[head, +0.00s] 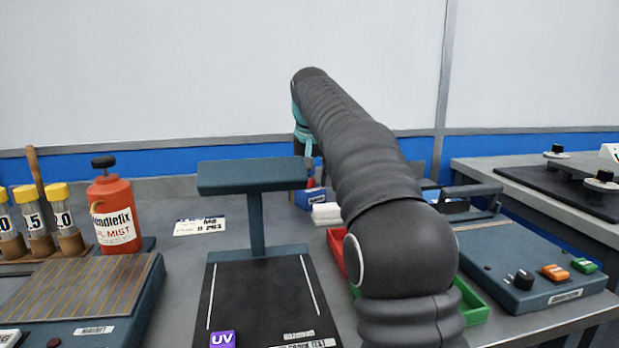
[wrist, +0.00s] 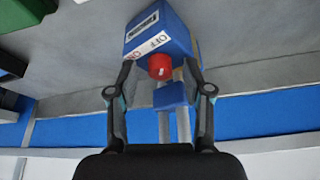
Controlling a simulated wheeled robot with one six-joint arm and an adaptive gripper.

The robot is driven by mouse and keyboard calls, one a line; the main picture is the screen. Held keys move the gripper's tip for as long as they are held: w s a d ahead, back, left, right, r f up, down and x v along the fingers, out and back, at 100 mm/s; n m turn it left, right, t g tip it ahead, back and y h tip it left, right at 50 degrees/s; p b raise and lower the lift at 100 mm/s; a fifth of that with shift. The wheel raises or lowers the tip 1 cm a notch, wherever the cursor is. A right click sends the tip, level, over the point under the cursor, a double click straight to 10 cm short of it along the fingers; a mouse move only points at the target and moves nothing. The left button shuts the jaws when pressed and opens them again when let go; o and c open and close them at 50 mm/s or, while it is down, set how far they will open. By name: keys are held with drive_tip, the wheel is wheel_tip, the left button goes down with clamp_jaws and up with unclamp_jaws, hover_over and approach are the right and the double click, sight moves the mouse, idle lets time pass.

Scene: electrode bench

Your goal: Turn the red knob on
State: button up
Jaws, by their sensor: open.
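The red knob (wrist: 160,66) sits on the face of a small blue box (wrist: 172,30), below a white strip marked OFF and ON in the wrist view. My gripper (wrist: 160,72) is open, with one finger on each side of the knob and gaps between. Its fingers point toward the box. I cannot tell how deep the tips reach. In the head view my gripper (head: 309,158) hangs down at the back of the bench, above the blue box (head: 304,198). The knob is a small red patch (head: 311,183) there, and my arm hides the box's right side.
A teal UV stand (head: 257,222) is left of my arm. Red (head: 337,246) and green (head: 472,303) trays lie partly under it. A spray bottle (head: 113,212) and yellow-capped vials (head: 60,220) stand left. A control unit (head: 530,262) is on the right. The wall (head: 200,70) is behind.

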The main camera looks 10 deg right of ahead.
drive_tip(key=shift+c, duration=0.2)
clamp_jaws()
drive_tip(key=shift+r+n+p, duration=0.1)
drive_tip(key=shift+n+p, duration=0.2)
drive_tip(key=shift+d+n+y+p, duration=0.1)
drive_tip(key=shift+n+y+p, duration=0.3)
drive_tip(key=shift+n+p, duration=0.4)
drive_tip(key=n+y+p, duration=0.1)
drive_tip(key=n, duration=0.1)
drive_tip(key=shift+d+n, duration=0.1)
drive_tip(key=shift+n, duration=0.2)
drive_tip(key=n+y, duration=0.1)
drive_tip(key=n, duration=0.2)
drive_tip(key=shift+w+n+g, duration=0.1)
drive_tip(key=shift+n+g, duration=0.2)
drive_tip(key=shift+d+n+g+y, duration=0.1)
drive_tip(key=shift+n+g+y, duration=0.5)
drive_tip(key=shift+n, duration=1.2)
